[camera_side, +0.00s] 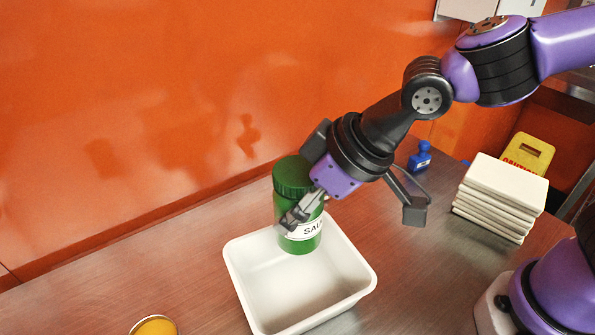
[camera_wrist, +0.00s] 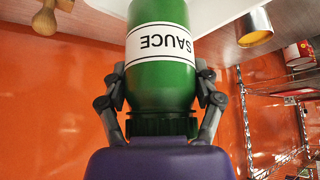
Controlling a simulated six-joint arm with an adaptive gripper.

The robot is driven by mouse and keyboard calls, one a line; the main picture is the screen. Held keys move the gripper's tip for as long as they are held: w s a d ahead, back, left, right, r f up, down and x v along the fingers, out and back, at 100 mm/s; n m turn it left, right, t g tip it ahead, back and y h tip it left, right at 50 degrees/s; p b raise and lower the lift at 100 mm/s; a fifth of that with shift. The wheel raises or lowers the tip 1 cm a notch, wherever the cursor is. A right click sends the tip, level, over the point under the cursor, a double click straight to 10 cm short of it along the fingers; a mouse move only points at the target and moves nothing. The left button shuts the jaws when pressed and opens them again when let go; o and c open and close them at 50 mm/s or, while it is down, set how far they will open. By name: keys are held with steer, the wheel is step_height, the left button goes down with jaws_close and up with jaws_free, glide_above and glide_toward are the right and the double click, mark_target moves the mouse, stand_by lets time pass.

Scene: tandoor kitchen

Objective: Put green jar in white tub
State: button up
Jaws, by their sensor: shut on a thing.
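The green jar (camera_side: 288,208) has a ribbed green lid and a white label reading SAUCE. It is upright in the side view, over the back part of the white tub (camera_side: 247,292). I cannot tell whether its base touches the tub floor. My gripper (camera_side: 292,220) is shut on the jar, with its fingers around the body. In the wrist view the jar (camera_wrist: 160,82) shows upside down between my two fingers (camera_wrist: 162,92). A pale edge of the white tub (camera_wrist: 222,12) shows behind it. The tub's inside looks empty apart from the jar above it.
A yellow-topped can (camera_side: 154,325) stands at the front edge of the picture, left of the tub. A stack of white slabs (camera_side: 503,195), a small blue bottle (camera_side: 420,157) and a yellow sign (camera_side: 527,152) are to the right. An orange wall (camera_side: 130,110) runs behind the metal counter.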

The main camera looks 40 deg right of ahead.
mark_target(301, 225)
steer(key=shift+s+a+f+n+y, duration=0.3)
steer(key=shift+s+a+f+n, duration=0.3)
steer(key=shift+s+a+f, duration=0.4)
step_height(301, 225, down, 6)
steer(key=shift+d+f, duration=0.1)
steer(key=shift+f, duration=0.1)
steer(key=shift+f, duration=0.1)
steer(key=o, duration=1.3)
